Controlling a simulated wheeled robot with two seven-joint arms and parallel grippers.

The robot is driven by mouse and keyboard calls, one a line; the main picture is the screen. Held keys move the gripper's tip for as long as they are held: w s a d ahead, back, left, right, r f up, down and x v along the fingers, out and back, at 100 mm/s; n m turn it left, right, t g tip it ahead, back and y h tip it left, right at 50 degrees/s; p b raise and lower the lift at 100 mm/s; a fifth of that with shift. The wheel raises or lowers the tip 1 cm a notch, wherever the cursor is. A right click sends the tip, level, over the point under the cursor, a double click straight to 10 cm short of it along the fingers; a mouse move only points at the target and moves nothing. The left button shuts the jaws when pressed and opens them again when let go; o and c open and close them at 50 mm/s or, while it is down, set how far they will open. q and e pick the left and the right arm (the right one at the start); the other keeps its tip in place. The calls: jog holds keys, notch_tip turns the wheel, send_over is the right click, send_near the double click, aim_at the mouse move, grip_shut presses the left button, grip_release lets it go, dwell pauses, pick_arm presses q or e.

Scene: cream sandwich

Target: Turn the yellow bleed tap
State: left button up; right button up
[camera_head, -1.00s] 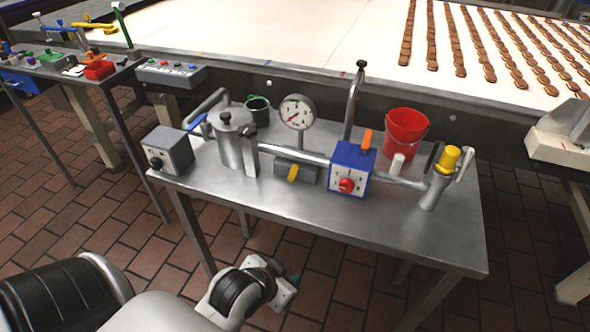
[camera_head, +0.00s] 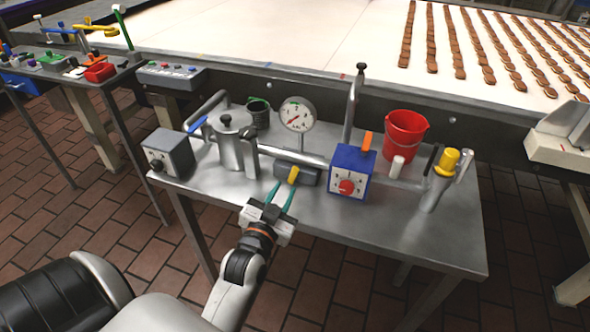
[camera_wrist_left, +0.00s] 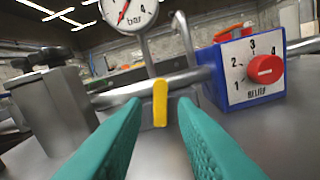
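The yellow bleed tap (camera_head: 293,174) is a small yellow lever on a dark grey block (camera_head: 309,177) under the pressure gauge. In the left wrist view the yellow tap (camera_wrist_left: 160,103) stands upright, a little ahead of and between the fingertips. My left gripper (camera_head: 280,190) has teal fingers and reaches in from the table's front edge. It is open, with its fingers apart on either side of the tap's line; the wrist view shows both fingers (camera_wrist_left: 158,110) and a gap around the tap. I cannot tell whether either finger touches it. My right gripper is not in view.
A pressure gauge (camera_head: 298,115) stands behind the tap. A blue box with a red dial (camera_head: 353,170) is to the right, and a metal pot (camera_head: 231,140) to the left. A red bucket (camera_head: 404,135) stands farther back. The table's front right is clear.

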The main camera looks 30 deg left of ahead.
aim_at(294, 172)
pick_arm(q)
jog(key=x, duration=0.8)
jog(key=shift+w, duration=0.25)
